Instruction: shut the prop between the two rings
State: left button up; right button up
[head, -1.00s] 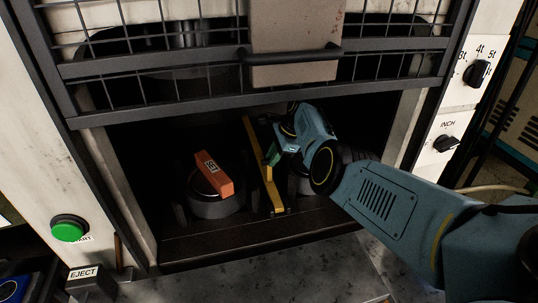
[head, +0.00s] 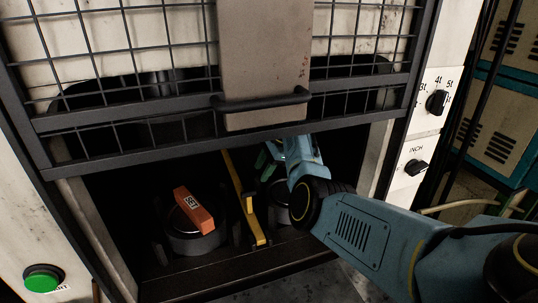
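The prop (head: 243,200) is a yellow bar standing between the two rings, leaning with its upper end to the left; a small tab sticks out midway. The left ring (head: 193,240) is a dark grey cylinder with an orange block on top. The right ring (head: 284,216) is similar and partly hidden by my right arm. My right gripper (head: 264,158) is inside the opening, right of the prop's upper part, seemingly apart from it. Its pale green fingers are small and shadowed, so their opening is unclear. My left gripper is out of view.
A mesh guard (head: 140,125) with a black handle (head: 262,100) hangs above the opening. The orange block (head: 193,211) lies on the left ring. Knobs (head: 437,102) sit on the right panel and a green button (head: 43,277) at lower left.

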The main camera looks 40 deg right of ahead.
jog(key=shift+v, duration=2.15)
